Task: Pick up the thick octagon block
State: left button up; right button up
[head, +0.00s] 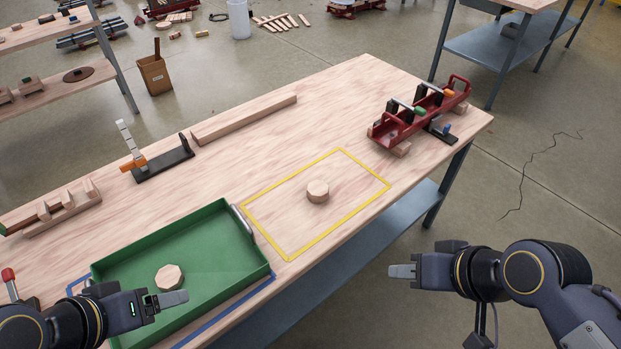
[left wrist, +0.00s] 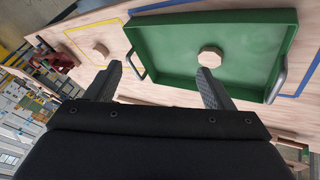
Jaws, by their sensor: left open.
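A pale wooden octagon block (head: 169,277) lies flat in the green tray (head: 215,255); it also shows in the left wrist view (left wrist: 210,58). A second pale wooden block (head: 317,191), which looks thicker, sits inside the yellow outline on the table; in the left wrist view it is small (left wrist: 100,50), and its exact shape is hard to tell. My left gripper (head: 168,299) is over the near side of the tray, close to the tray's block; its fingers (left wrist: 160,85) are apart and empty. My right gripper (head: 403,271) is off the table's near edge, seen side-on, with nothing visible in it.
A red carrier (head: 420,112) with tools stands at the table's far right. A long wooden bar (head: 245,119), a black-based clamp-like tool (head: 160,164) and a wooden rack (head: 60,210) line the back edge. The tray has raised walls and metal handles. The table between outline and bar is clear.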

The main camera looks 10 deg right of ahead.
aim_at(317, 190)
jog(key=u, duration=2.55)
jog(key=z, duration=2.9)
jog(key=i+l, duration=0.15)
jog(key=l, duration=0.15)
jog(key=i+l+u, duration=0.15)
jog(key=l, duration=0.2)
jog(key=i+l, duration=0.15)
jog(key=l, duration=0.15)
jog(key=i+l+u, duration=0.1)
jog(key=l, duration=0.25)
jog(key=i+l, duration=0.2)
jog(key=l, duration=0.15)
jog(key=u, duration=2.15)
